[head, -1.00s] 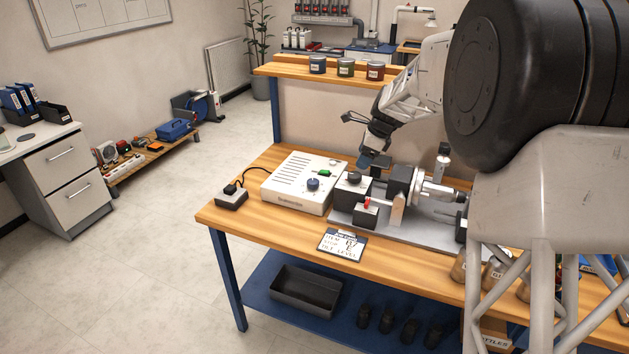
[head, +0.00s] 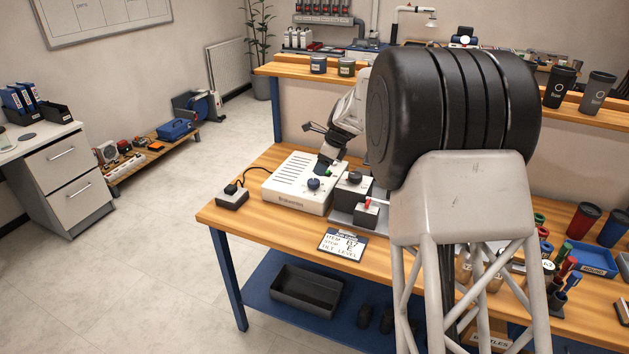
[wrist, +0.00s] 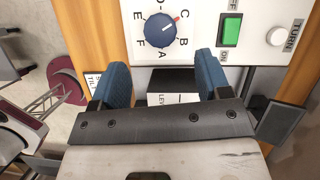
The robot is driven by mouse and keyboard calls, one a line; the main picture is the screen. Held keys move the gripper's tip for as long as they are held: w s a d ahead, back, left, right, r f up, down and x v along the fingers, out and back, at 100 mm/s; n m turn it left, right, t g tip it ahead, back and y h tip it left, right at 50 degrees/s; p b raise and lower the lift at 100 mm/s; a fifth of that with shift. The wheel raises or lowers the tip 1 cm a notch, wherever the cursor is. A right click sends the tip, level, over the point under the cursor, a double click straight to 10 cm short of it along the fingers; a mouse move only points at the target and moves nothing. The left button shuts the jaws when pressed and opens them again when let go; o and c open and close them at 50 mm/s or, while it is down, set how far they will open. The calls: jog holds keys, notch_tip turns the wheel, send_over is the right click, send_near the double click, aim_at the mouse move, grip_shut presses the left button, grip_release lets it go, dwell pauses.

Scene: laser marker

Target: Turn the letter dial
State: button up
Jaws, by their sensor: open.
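The letter dial is a round blue knob (wrist: 162,30) on the white box, ringed by printed letters A to F. Its red mark points up and right, towards C. In the head view the knob (head: 313,184) stands on the front right of the white box (head: 285,190). My gripper (wrist: 163,68) is open and empty, with two blue-padded fingers. In the wrist view the dial lies beyond the fingertips, roughly centred between them and apart from both. In the head view my gripper (head: 323,166) hangs over the box's right side, just behind the knob.
A green on/off switch (wrist: 230,30) and a white TURN button (wrist: 277,36) sit beside the dial. A dark block (head: 352,190) with a knob and a red-tipped part (head: 368,203) stand right of the box. A clipboard (head: 343,244) lies in front. A small cabled box (head: 232,198) is left.

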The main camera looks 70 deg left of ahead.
aim_at(314, 181)
jog(key=shift+x, duration=3.8)
jog(key=c, duration=0.9)
